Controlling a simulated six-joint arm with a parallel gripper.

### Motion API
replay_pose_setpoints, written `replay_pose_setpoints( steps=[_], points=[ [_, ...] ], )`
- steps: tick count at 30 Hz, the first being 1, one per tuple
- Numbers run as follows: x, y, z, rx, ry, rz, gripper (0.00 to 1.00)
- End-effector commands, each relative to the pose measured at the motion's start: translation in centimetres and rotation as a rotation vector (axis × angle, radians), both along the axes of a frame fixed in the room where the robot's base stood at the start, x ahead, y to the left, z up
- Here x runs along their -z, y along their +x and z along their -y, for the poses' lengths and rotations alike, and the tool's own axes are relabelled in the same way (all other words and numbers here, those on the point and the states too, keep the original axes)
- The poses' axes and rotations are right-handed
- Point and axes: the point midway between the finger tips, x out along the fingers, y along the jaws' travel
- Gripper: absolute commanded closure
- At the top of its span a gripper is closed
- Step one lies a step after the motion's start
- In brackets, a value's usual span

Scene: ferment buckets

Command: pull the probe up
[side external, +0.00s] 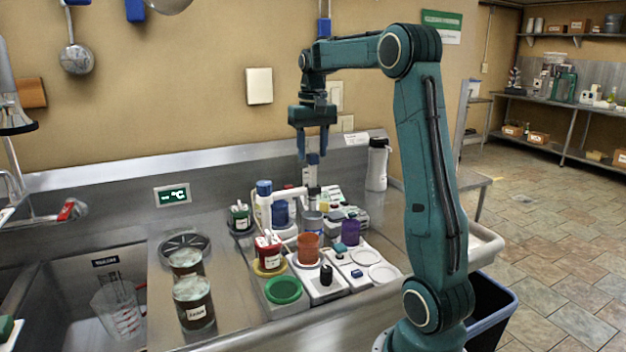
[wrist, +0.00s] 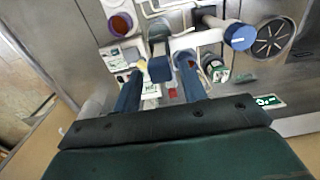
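The probe (side external: 312,174) is an upright grey piece with a dark blue top, standing among the white holders on the steel counter. In the wrist view its blue top (wrist: 160,69) shows between my two fingers. My gripper (side external: 312,154) points straight down, with its blue fingers spread apart and the probe's top between or just below their tips. In the wrist view the gripper (wrist: 160,65) is open, with gaps beside the blue top. I cannot tell whether a finger touches it. The probe's lower end is hidden behind cups and holders.
An orange cup (side external: 308,249), a purple cup (side external: 350,232) and a green dish (side external: 283,290) are in front. Labelled jars (side external: 194,303) and a sink (side external: 85,300) lie left. A display (side external: 173,195) reads "-- °C". A white flask (side external: 377,165) stands right.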

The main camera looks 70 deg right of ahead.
Motion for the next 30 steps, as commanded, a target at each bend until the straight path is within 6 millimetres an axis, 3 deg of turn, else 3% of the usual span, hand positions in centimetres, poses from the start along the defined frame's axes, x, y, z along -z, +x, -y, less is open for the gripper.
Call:
replay_pose_setpoints(
  steps=[10,17,30],
  points=[
    [0.4,0.0,0.0,0.000,0.006,-0.006,0.53],
    [-0.5,0.0,0.0,0.000,0.006,-0.006,0.53],
    [-5.7,0.0,0.0,0.000,0.004,-0.004,0.53]
  ],
)
